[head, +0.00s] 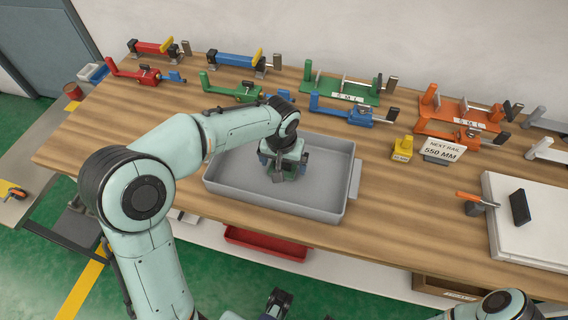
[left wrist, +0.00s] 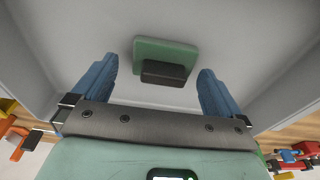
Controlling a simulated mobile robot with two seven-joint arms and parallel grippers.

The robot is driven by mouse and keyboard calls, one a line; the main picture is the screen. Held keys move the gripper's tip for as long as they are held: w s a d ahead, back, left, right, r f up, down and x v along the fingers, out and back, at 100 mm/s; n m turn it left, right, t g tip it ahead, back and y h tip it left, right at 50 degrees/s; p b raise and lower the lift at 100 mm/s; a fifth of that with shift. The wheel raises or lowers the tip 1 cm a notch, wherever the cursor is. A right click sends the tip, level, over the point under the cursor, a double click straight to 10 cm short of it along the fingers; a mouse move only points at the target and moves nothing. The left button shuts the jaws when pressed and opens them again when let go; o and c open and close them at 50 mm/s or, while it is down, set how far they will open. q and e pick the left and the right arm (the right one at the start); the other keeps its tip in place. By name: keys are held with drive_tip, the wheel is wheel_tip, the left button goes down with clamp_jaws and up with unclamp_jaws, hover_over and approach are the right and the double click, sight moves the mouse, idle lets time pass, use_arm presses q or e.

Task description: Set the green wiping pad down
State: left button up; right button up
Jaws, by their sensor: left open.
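The green wiping pad (left wrist: 165,62) has a dark block-shaped handle on it. In the left wrist view it lies on the floor of the grey tray (left wrist: 230,28), apart from both blue fingers. In the left wrist view the open fingers of my left gripper (left wrist: 155,88) stand either side of the handle with gaps. A dark part with blue pieces, seemingly my right gripper (head: 275,303), shows at the bottom edge; its jaws are unclear.
Several coloured clamp fixtures, including a green one (head: 345,90) and an orange one (head: 455,112), line the back of the wooden bench (head: 395,215). A sign (head: 440,151) stands right of the tray. A white board (head: 530,220) with a black block lies farther right. A red bin (head: 265,243) sits below.

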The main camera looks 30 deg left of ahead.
use_arm(q)
wheel_tip(320, 180, up, 10)
drive_tip(key=s+p, duration=0.1)
drive_tip(key=shift+s+d, duration=0.2)
drive_tip(key=shift+s, duration=0.1)
idle(0.4)
